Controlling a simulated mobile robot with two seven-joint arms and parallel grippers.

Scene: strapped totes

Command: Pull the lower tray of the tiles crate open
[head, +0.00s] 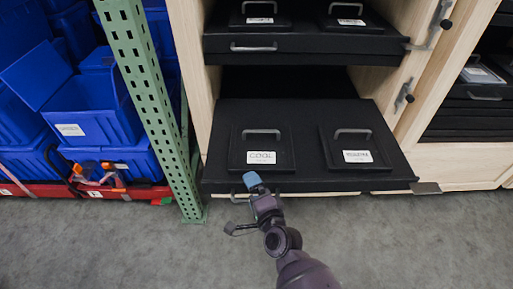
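The lower black tray (305,178) juts out of the wooden cabinet bay, with two black lidded cases (262,148) and (357,147) on it. Their white labels are too small to read surely, so I cannot confirm which one says tiles. A pale bar handle (236,197) shows at the left of the tray's front edge, partly hidden by my gripper. My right gripper (243,206) is at that handle, its fingers apart, one blue-tipped finger above the edge and a dark one below. I cannot tell whether it touches the handle. My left gripper is out of view.
An upper black tray (300,46) with its own handle (253,48) sits above. Metal latches (404,95) are on the cabinet's right post. A green perforated post (150,90) and blue totes (90,105) stand at left. The grey floor (400,245) in front is clear.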

